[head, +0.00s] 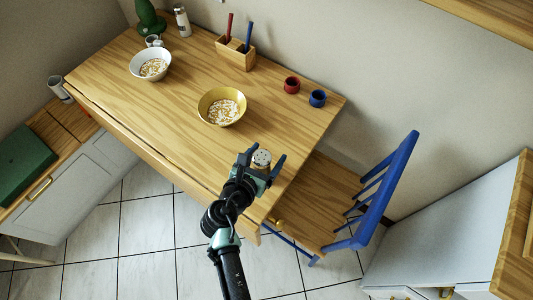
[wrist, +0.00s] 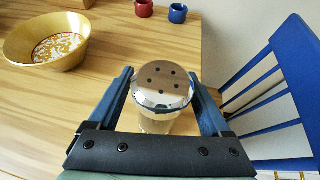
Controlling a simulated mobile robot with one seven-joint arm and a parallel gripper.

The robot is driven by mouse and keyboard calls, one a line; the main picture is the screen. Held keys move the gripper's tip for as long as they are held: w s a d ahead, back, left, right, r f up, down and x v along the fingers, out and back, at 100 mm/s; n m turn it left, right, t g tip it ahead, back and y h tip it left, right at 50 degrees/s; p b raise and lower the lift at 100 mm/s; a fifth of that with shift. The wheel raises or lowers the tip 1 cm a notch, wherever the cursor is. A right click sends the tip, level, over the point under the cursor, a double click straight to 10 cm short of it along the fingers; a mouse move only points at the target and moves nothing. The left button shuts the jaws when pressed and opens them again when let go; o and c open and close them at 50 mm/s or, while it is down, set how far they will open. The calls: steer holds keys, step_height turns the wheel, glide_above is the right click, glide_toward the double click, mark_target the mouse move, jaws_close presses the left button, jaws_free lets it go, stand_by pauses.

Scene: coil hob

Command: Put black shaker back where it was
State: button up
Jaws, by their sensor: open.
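A shaker (head: 262,157) with a shiny, holed metal cap stands near the right front edge of the wooden table (head: 170,75). In the wrist view this shaker (wrist: 160,90) has a clear or pale body below the cap, and no black colour shows on it. My gripper (head: 261,162) is open, with one blue finger on each side of the shaker; gaps show between fingers and cap. The lower body is partly hidden by my gripper. A second shaker (head: 182,22), pale with a metal cap, stands at the back left of the table.
A yellow bowl (head: 209,116) and white bowl (head: 138,72) stand on the table. A red cup (head: 291,85), blue cup (head: 318,98) and wooden holder (head: 235,55) are along the back. A blue chair (head: 385,195) is at the right. The table's middle is mostly clear.

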steer(key=shift+r, duration=0.25)
steer(key=p+v, duration=0.2)
steer(key=v, duration=1)
steer(key=w+r+m+t+y, duration=0.1)
steer(key=w+r+m+t, duration=0.1)
steer(key=w+r+m, duration=0.6)
steer(key=w+r+m+t+y, duration=0.15)
steer(key=r+m, duration=0.25)
steer(key=r, duration=0.9)
steer(key=w+r+m+t+y, duration=0.1)
steer(key=w+r+m+t, duration=0.3)
steer(key=r, duration=0.6)
steer(key=s+d+r+m+t, duration=0.1)
steer(key=s+r+m, duration=0.3)
steer(key=r, duration=0.6)
steer(key=s+d+r+m+t+y, duration=0.1)
steer(key=s+r+m+t, duration=0.3)
steer(key=r, duration=0.7)
steer(key=s+d+r+m+t+y, duration=0.1)
steer(key=s+r+m, duration=0.4)
steer(key=r, duration=0.6)
steer(key=shift+d+r+m+t, duration=0.25)
steer(key=shift+d+m+t, duration=0.45)
steer(key=shift+t, duration=0.55)
steer(key=shift+a, duration=0.1)
